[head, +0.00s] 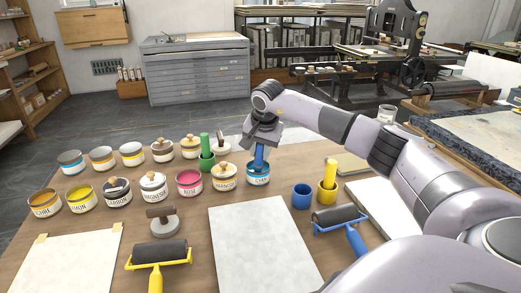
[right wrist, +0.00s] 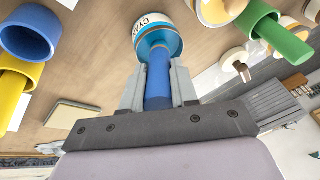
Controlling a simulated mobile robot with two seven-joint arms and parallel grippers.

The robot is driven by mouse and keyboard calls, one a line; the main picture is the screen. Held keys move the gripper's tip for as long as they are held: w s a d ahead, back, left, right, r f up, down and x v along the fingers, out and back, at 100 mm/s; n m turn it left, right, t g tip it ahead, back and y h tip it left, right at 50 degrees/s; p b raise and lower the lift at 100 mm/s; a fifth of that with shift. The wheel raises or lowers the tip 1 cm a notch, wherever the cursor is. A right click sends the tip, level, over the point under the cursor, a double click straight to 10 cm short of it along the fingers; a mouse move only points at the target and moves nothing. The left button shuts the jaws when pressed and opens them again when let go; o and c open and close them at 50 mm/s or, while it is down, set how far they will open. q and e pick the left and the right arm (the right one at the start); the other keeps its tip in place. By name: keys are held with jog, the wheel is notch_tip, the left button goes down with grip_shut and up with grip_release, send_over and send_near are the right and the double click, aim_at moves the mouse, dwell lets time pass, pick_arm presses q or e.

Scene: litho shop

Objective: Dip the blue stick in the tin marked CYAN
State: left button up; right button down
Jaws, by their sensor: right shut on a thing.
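The blue stick (head: 259,157) is upright in my right gripper (head: 262,140), which is shut on it. In the right wrist view the blue stick (right wrist: 158,82) runs between the two fingers (right wrist: 158,92) to the tin marked CYAN (right wrist: 147,22). In the head view the CYAN tin (head: 258,180) stands on the table directly below the gripper, its label facing me. The stick's lower end goes into the tin's open mouth; the tip is hidden, so its depth cannot be told. My left gripper is not in view.
Left of the CYAN tin stands a lidded tin (head: 224,184). More tins fill the table's left. A green stick (head: 205,146) stands behind. An empty blue cup (head: 302,202) and a yellow stick (head: 330,174) in its cup stand right. A pale sheet (head: 262,245) lies in front.

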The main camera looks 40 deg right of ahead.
jog(key=shift+f, duration=0.1)
dwell(0.5)
notch_tip(320, 180, up, 3)
jog(key=shift+f+p, duration=0.2)
jog(key=shift+p, duration=1.05)
notch_tip(320, 180, up, 3)
jog(key=p, duration=0.2)
jog(key=shift+f+p, duration=0.1)
jog(key=shift+p, duration=0.2)
jog(key=shift+r+p, duration=0.9)
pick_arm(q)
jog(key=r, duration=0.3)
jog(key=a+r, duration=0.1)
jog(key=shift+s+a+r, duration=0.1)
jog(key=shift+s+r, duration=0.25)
pick_arm(e)
jog(key=shift+a+f, duration=0.1)
